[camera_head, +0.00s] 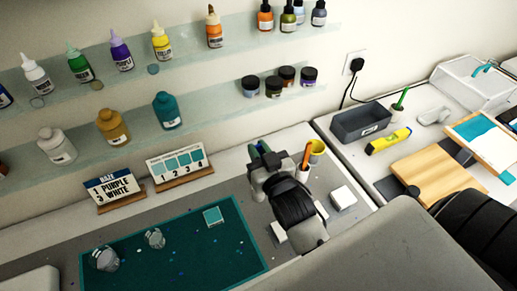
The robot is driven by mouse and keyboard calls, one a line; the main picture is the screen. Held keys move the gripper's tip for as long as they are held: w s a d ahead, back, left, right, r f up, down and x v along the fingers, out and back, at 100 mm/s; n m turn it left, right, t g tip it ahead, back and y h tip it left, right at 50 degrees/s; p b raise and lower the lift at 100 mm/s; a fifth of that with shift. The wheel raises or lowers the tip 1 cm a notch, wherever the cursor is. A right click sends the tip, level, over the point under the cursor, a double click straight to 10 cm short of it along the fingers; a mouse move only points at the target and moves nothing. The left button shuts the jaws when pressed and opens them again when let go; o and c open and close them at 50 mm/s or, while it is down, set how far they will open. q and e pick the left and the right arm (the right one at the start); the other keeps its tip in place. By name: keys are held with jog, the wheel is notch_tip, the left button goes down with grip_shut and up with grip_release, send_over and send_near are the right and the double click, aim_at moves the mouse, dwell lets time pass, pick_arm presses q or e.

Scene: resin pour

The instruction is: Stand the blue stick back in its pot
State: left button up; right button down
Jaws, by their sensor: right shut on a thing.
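My right gripper (264,160) reaches over the back of the grey work surface, near the wall. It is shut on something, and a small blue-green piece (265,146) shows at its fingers. This looks like the blue stick, but most of it is hidden by the gripper. An orange stick (306,153) stands in a small white pot (302,174) just right of the gripper. I cannot tell whether another pot is hidden behind the gripper.
White blocks (342,197) lie beside my wrist. A grey bin (360,123) is right.

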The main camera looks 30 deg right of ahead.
jog(key=shift+f+b, duration=1.25)
jog(key=shift+f, duration=0.95)
jog(key=c, duration=1)
grip_release()
jog(key=shift+s, duration=0.15)
jog(key=s+b, duration=0.1)
jog(key=s, duration=0.2)
jog(key=s+b, duration=0.1)
jog(key=s, duration=0.3)
jog(key=s+b, duration=0.1)
jog(key=s, duration=0.2)
jog(key=shift+s+a, duration=0.3)
jog(key=shift+f, duration=0.1)
